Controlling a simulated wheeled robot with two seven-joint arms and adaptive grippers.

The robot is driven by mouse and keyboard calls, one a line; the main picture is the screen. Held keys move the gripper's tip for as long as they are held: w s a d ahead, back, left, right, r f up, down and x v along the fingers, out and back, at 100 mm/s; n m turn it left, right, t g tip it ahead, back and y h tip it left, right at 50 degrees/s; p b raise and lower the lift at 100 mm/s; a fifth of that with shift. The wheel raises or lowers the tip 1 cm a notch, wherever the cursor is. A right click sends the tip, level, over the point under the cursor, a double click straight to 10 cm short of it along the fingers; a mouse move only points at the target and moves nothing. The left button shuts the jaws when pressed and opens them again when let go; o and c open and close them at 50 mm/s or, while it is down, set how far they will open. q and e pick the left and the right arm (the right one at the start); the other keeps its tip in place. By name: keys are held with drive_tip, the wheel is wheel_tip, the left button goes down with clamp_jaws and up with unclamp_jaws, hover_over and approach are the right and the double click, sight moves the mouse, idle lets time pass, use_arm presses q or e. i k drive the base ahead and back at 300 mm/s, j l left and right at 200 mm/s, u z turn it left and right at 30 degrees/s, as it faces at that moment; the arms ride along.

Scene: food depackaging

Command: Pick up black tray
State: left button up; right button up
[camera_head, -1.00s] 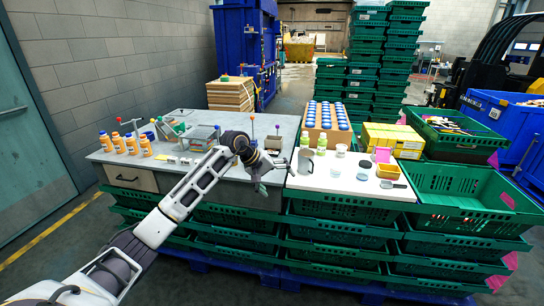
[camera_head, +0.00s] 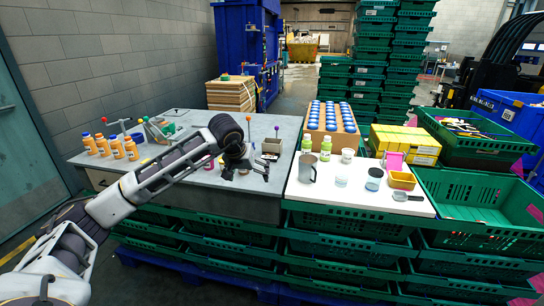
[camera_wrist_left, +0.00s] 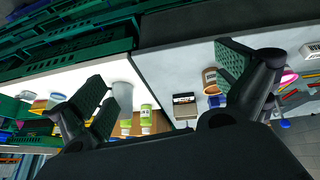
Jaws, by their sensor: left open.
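My left gripper (camera_head: 245,170) hangs over the grey table, empty, pointing down. In the left wrist view its two fingers (camera_wrist_left: 168,82) are spread wide with nothing between them. I cannot pick out a black tray with certainty. A small dark-topped box (camera_head: 271,146) stands on the grey table just beyond and to the right of the gripper; a box with a dark top also shows in the left wrist view (camera_wrist_left: 186,106). My left forearm and wrist hide part of the grey table. My right gripper is not in view.
Orange bottles (camera_head: 116,147) stand at the left of the grey table (camera_head: 235,200). On the white table (camera_head: 330,200) are a grey mug (camera_head: 307,168), green bottles (camera_head: 325,149), clear cups and a yellow tray (camera_head: 402,181). Green crates (camera_head: 470,190) border the right.

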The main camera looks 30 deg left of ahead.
sight(271, 158)
drive_tip(key=i+j, duration=0.2)
drive_tip(key=i, duration=0.3)
drive_tip(key=i+j, duration=0.15)
drive_tip(key=i, duration=0.35)
